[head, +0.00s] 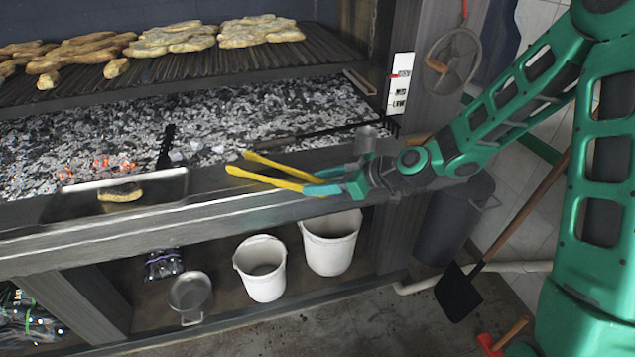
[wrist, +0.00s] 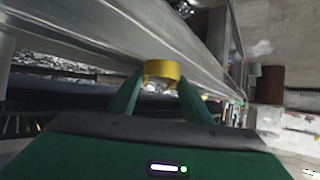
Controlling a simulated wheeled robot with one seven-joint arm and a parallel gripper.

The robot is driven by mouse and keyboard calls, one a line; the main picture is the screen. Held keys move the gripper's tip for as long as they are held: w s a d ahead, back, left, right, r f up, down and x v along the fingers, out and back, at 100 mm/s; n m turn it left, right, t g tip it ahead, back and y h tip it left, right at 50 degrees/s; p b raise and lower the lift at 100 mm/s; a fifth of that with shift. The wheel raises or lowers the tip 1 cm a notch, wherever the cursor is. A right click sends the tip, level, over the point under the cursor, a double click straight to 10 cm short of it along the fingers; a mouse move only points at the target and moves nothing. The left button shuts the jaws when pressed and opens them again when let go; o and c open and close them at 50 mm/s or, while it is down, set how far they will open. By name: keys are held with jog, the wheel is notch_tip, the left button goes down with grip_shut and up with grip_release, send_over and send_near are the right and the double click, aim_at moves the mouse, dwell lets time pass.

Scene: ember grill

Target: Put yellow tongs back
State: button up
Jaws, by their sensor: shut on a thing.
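The yellow tongs (head: 268,179) stick out to the left from my gripper (head: 338,184) in the head view. Their two arms spread apart toward the left, over the front ledge of the grill (head: 215,212). In the wrist view, a yellow end of the tongs (wrist: 161,70) sits between my two green fingertips (wrist: 160,82), which are shut on it. The rest of the tongs is hidden in the wrist view.
A metal tray (head: 160,190) with a piece of food lies left on the ledge. Ash and embers (head: 240,113) fill the bed behind, below a grate (head: 190,68) of food. White buckets (head: 262,268) stand below. A hand wheel (head: 453,57) and a shovel (head: 458,291) are at right.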

jog(key=o, duration=0.7)
jog(key=shift+o, duration=0.2)
jog(key=v, duration=1.1)
jog(key=s+d+f+m+g+h, duration=0.1)
jog(key=s+d+m+h, duration=0.3)
jog(key=d, duration=0.5)
jog(key=s+d+f+m+g+h, duration=0.1)
jog(key=s+d+f+m+h, duration=0.15)
jog(key=s+d, duration=0.45)
jog(key=s+d+r+m+g+h, duration=0.1)
jog(key=s+d+r+m+h, duration=0.1)
jog(key=s+d+m, duration=0.4)
jog(key=s+d+r+m+g+h, duration=0.2)
jog(key=s+d+r+m, duration=0.2)
jog(key=s+d, duration=0.5)
jog(key=s+m, duration=0.2)
jog(key=s, duration=0.1)
jog(key=shift+s+r, duration=0.2)
jog(key=shift+r, duration=0.15)
